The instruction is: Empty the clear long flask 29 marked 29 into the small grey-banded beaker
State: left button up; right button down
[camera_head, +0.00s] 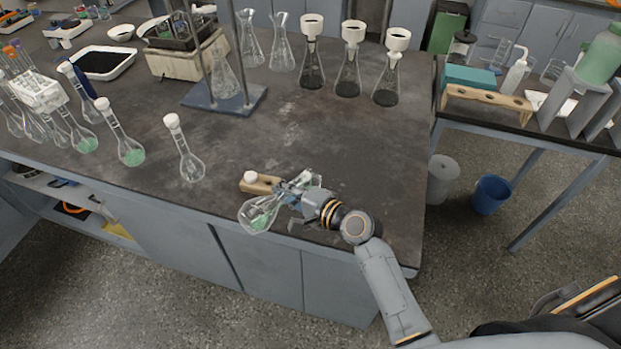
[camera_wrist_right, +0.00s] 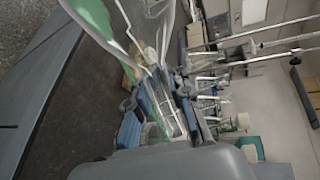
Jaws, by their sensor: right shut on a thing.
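My right gripper (camera_head: 294,199) is shut on the neck of a clear long flask (camera_head: 259,214) with green contents, near the bench's front edge. The flask is tilted, its round body down and left, its neck up and right. No mark 29 is readable on it. In the wrist view the flask (camera_wrist_right: 128,28) shows large at the top, its green contents along the left wall, next to the finger pads (camera_wrist_right: 155,112). I cannot pick out the small grey-banded beaker; it may be hidden behind the flask or gripper. My left gripper is not in view.
A wooden block (camera_head: 269,187) with a white stopper (camera_head: 250,176) lies just behind the flask. White-capped long flasks (camera_head: 191,168), (camera_head: 131,153) stand to the left. Several funnel-topped flasks (camera_head: 348,80) stand at the back. The bench middle (camera_head: 290,135) is clear.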

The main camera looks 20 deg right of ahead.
jog(key=shift+r+p, duration=0.25)
jog(key=shift+p, duration=0.05)
dwell(0.5)
